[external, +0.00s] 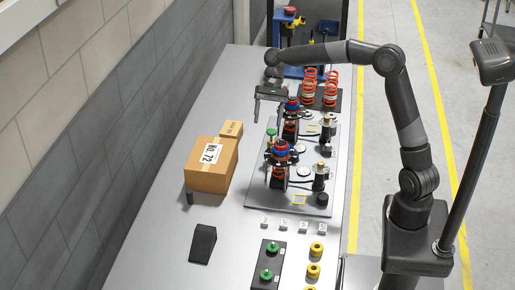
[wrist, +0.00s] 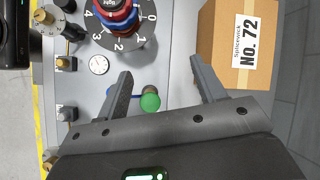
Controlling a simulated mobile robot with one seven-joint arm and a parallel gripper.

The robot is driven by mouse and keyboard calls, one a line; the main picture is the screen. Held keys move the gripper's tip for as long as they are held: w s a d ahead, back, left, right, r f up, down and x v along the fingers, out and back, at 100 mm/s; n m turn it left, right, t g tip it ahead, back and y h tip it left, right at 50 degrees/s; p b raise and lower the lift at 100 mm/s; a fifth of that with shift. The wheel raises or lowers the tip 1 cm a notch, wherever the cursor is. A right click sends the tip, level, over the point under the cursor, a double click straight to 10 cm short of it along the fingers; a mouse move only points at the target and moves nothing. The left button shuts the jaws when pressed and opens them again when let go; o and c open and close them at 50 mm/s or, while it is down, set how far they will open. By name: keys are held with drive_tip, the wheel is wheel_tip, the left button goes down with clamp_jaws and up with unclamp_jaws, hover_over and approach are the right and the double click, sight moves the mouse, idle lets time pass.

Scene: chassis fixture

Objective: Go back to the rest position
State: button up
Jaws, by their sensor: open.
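My gripper (external: 270,112) is open above the far left part of the grey fixture plate (external: 262,203). In the wrist view its two fingers (wrist: 160,68) are spread apart with nothing held between them. A green-topped knob (external: 271,133) stands on the left side of the plate, below my gripper. In the wrist view the green knob (wrist: 150,102) shows between the fingers, nearer the left one, and appears apart from both. A dial with red and blue rings (wrist: 117,15) is at the top of the wrist view.
A cardboard box labelled No. 72 (external: 206,178) stands left of the plate, with a smaller box (external: 231,129) behind it. Red springs (external: 331,90) stand at the back right. A black wedge (external: 203,244) and yellow rings (external: 317,249) lie in front. The table's left side is mostly clear.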

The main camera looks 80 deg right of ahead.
drive_tip(key=s+a+n+h, duration=0.1)
drive_tip(key=a, duration=0.1)
drive_tip(key=s+a+r+n+h, duration=0.1)
drive_tip(key=s+a, duration=0.1)
drive_tip(key=s+a+n, duration=0.1)
drive_tip(key=s+a, duration=0.1)
drive_tip(key=shift+s+a+r+h, duration=0.1)
drive_tip(key=shift+a+r+h, duration=0.1)
drive_tip(key=shift+h, duration=0.2)
drive_tip(key=s+a+n+t+h, duration=0.2)
drive_tip(key=s+n, duration=0.3)
drive_tip(key=s, duration=0.8)
drive_tip(key=s+a+n+t+h, duration=0.2)
drive_tip(key=s+n, duration=0.4)
drive_tip(key=s, duration=0.7)
drive_tip(key=shift+a+t, duration=0.6)
drive_tip(key=shift+a, duration=0.1)
drive_tip(key=shift+r, duration=0.1)
drive_tip(key=shift+c, duration=0.2)
